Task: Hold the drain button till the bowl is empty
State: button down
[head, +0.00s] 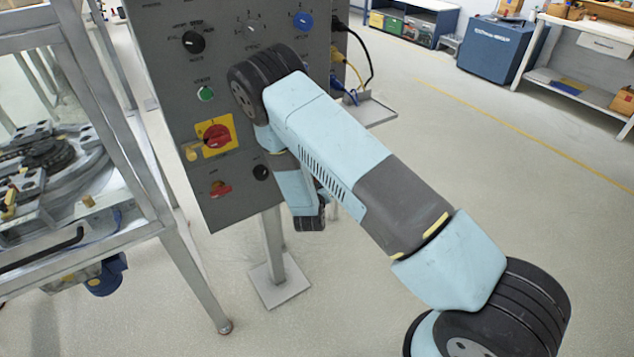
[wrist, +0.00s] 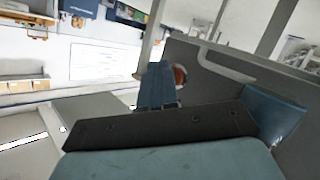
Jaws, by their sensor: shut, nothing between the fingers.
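A grey control panel (head: 180,120) stands upright in the head view, behind my arm. It carries a green button (head: 206,93), a red rotary switch (head: 217,136) on a yellow plate, a red control (head: 221,188) lower down and several knobs. I cannot tell which control is the drain button. My gripper (wrist: 157,70) shows in the wrist view with its blue fingers together and empty. A round red part (wrist: 180,75) lies just right of the fingertips; contact cannot be told. No bowl can be made out for certain.
A metal frame (head: 140,200) with a round dark mechanism (head: 45,150) stands close on the left. Cables and a small shelf (head: 370,108) stick out at the panel's right side. A blue cabinet (head: 490,48) and a workbench stand far back right. The floor between is clear.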

jog(key=shift+s+a+r, duration=0.1)
jog(key=shift+a+r, duration=0.1)
jog(key=shift+a, duration=0.35)
jog(key=shift+s+d+f, duration=0.1)
jog(key=shift+s+d, duration=0.8)
jog(key=shift+s, duration=0.15)
jog(key=shift+s+d+f, duration=0.1)
jog(key=shift+s+d, duration=0.75)
jog(key=shift+s, duration=0.2)
